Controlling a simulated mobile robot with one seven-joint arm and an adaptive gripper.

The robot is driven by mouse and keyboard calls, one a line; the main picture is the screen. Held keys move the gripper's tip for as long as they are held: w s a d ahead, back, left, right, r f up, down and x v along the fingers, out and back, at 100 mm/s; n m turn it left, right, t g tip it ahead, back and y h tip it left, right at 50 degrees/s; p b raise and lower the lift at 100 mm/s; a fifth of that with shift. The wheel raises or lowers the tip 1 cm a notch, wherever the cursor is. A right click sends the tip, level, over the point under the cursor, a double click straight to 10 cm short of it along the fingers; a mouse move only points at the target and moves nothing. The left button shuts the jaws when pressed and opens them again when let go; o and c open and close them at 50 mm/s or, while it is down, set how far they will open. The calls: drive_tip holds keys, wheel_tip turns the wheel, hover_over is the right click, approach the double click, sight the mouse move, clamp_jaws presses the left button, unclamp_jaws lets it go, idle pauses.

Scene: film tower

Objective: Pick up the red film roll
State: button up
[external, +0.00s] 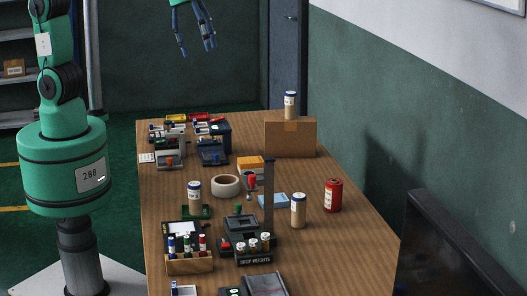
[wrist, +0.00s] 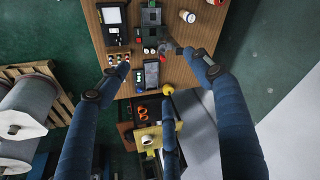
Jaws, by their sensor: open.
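The red film roll (external: 333,196) is a red cylinder with a pale label. It stands upright on the right side of the wooden table in the external view. A small red part at the top right edge of the wrist view (wrist: 214,2) appears to be the same roll, mostly cut off. My gripper (external: 197,48) is open and empty, high above the far end of the table and well apart from the roll. Its spread blue fingers frame the wrist view (wrist: 160,72).
Cream film rolls stand near a dark post (external: 268,195), and another tops the cardboard box (external: 290,138). A tape ring (external: 226,186), vial rack (external: 190,262) and several small devices crowd the table. A black screen (external: 450,250) stands at the right. Table surface around the red roll is mostly clear.

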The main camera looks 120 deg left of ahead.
drive_tip(key=w+a+f+g, duration=0.1)
drive_tip(key=w+a+f, duration=0.5)
drive_tip(key=w, duration=0.5)
drive_tip(key=g+p, duration=0.2)
drive_tip(key=g, duration=0.1)
hover_over(335, 182)
drive_tip(key=shift+m+h, duration=0.3)
drive_tip(key=f, duration=3.3)
drive_tip(key=shift+s+a+f, duration=0.25)
drive_tip(key=shift+a, duration=0.15)
drive_tip(key=shift+a+f, duration=0.2)
drive_tip(key=shift+f, duration=0.1)
drive_tip(key=shift+f+b, duration=0.3)
drive_tip(key=shift+f, duration=4.05)
drive_tip(key=shift+f, duration=0.1)
